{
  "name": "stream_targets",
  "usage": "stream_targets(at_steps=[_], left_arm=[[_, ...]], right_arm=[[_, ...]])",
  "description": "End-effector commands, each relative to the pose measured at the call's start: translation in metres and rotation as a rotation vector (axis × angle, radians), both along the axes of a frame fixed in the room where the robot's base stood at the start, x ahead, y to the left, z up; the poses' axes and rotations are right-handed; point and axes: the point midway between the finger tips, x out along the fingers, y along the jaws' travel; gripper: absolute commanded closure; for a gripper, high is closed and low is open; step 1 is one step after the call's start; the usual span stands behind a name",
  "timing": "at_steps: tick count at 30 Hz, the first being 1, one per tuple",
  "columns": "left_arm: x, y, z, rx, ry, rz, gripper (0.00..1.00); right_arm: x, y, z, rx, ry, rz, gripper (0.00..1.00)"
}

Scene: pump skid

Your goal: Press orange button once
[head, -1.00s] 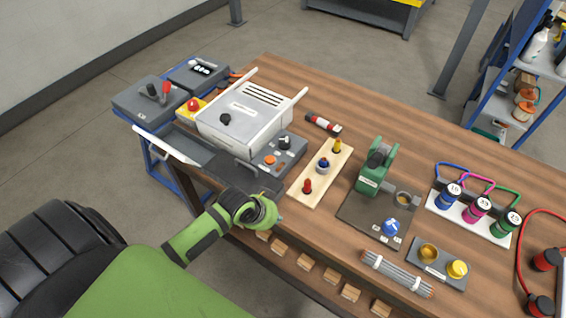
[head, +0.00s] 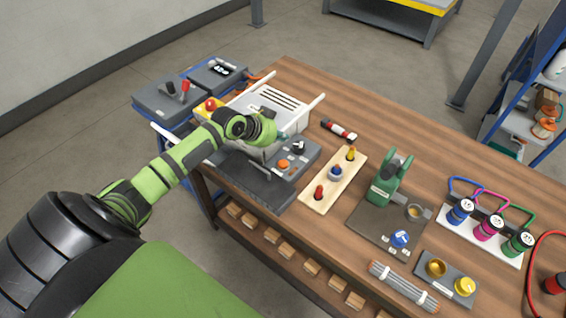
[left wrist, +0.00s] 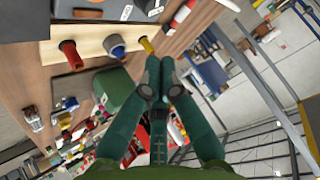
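The orange button (head: 284,164) is a round cap on the grey control panel (head: 268,191) at the front of the white-lidded unit. A black knob (head: 299,147) stands behind it on the same panel. My left gripper (head: 283,136) hangs above the unit, up and slightly left of the button and apart from it. In the left wrist view its two green fingers (left wrist: 160,64) come together with nothing between them. The button cannot be clearly made out in that view. My right gripper is not in view.
A wooden strip with red, blue and yellow pegs (head: 333,181) lies right of the panel. A green clamp device (head: 389,180) stands beyond it. A red mushroom button on a yellow box (head: 211,104) is at the left. Bare wood (head: 345,95) lies behind the unit.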

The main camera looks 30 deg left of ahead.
Motion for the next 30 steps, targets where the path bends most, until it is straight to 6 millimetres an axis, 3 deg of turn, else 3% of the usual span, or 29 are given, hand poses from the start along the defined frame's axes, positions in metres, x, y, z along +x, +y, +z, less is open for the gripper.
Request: stream_targets(at_steps=[8,22,30], left_arm=[[-0.001,-0.001,-0.01,-0.001,0.002,0.0,1.0],[-0.001,-0.001,-0.072,0.0,0.002,0.001,1.0],[0.0,-0.001,-0.089,0.0,0.001,0.0,1.0]], right_arm=[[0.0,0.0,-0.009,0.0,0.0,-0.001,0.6],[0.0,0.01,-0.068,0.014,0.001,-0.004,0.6],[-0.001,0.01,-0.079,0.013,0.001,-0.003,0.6]])
